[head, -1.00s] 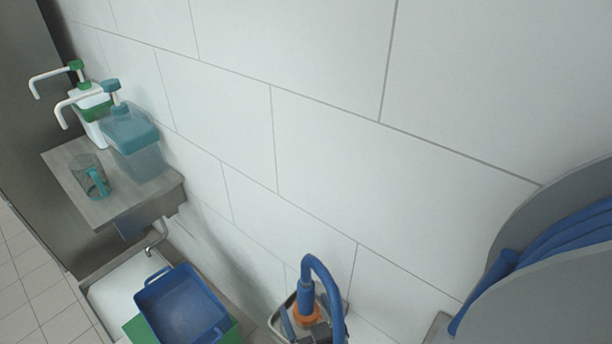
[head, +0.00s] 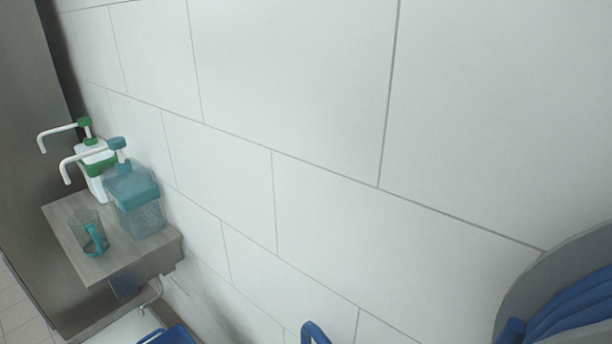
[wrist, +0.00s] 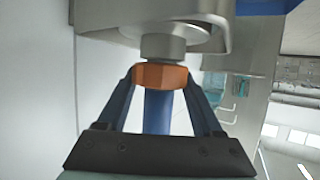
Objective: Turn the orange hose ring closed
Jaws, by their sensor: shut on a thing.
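The orange hose ring (wrist: 161,76) shows in the wrist view, just below a round grey metal fitting (wrist: 163,46). My gripper (wrist: 161,78) is shut on the ring, with one blue finger on each side of it. The blue hose (wrist: 158,112) runs from the ring towards my palm, between the fingers. In the head view only the top of a blue hose loop (head: 314,332) shows at the bottom edge; the ring and my gripper are out of that view. I cannot tell how far the ring is turned.
A shelf (head: 110,262) on the left holds a teal pump dispenser (head: 136,200), a white and green dispenser (head: 97,170) and a clear jug (head: 88,234). A grey reel (head: 550,275) with blue hose is at the right. A blue bin (head: 168,336) shows at the bottom. The tiled wall is bare.

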